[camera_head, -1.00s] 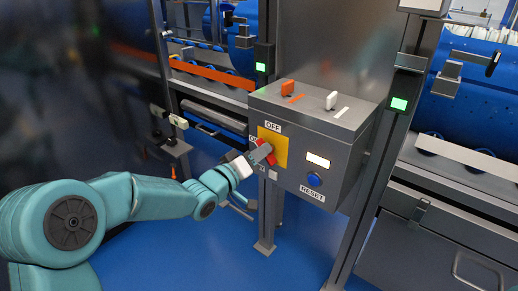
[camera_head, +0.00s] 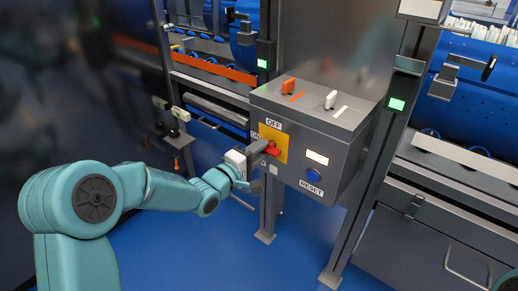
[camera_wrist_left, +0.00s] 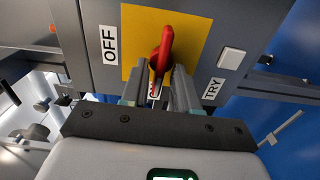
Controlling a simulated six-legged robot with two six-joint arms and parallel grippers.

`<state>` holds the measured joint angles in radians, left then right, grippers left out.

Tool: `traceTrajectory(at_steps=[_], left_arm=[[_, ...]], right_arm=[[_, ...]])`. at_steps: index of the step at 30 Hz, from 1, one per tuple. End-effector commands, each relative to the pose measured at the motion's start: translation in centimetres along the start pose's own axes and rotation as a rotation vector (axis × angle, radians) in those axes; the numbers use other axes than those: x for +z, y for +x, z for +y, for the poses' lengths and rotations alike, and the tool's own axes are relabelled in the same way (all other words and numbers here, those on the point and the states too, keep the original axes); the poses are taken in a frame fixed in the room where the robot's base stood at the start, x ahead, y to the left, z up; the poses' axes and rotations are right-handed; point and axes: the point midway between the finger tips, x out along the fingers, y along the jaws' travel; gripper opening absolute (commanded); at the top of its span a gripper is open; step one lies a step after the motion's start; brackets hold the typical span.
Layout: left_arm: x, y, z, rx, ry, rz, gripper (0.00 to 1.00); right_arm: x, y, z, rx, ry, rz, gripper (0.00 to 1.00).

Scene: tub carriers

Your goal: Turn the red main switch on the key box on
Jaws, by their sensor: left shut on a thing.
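The red main switch (camera_head: 273,151) sits on a yellow plate (camera_head: 272,134) on the front of the grey key box (camera_head: 332,148). My left gripper (camera_head: 260,148) reaches it from the left and is shut on its handle. In the left wrist view the red handle (camera_wrist_left: 164,45) runs down between the two grey fingers (camera_wrist_left: 166,85). Its tip points toward a white label partly hidden between them. In the head view the handle lies roughly level, toward the ON label side. The OFF label (camera_head: 274,123) is above the switch. My right gripper is not in view.
A lit white panel (camera_head: 317,158) and a blue RESET button (camera_head: 313,175) are right of the switch. Metal posts flank the box. The blue floor (camera_head: 200,255) below is open.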

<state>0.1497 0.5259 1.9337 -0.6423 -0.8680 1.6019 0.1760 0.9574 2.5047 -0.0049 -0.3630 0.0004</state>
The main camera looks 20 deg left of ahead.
Motion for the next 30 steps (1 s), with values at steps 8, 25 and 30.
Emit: traceTrajectory(at_steps=[8, 25, 30], left_arm=[[0.06, -0.05, -0.25, -0.005, -0.045, -0.001, 0.00], [0.04, -0.03, -0.19, -0.003, -0.045, -0.001, 0.52], [0.01, -0.11, -0.11, -0.002, -0.044, 0.000, 0.52]], right_arm=[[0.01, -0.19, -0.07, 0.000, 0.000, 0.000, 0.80], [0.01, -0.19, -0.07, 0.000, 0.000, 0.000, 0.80], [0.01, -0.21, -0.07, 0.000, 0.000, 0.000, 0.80]])
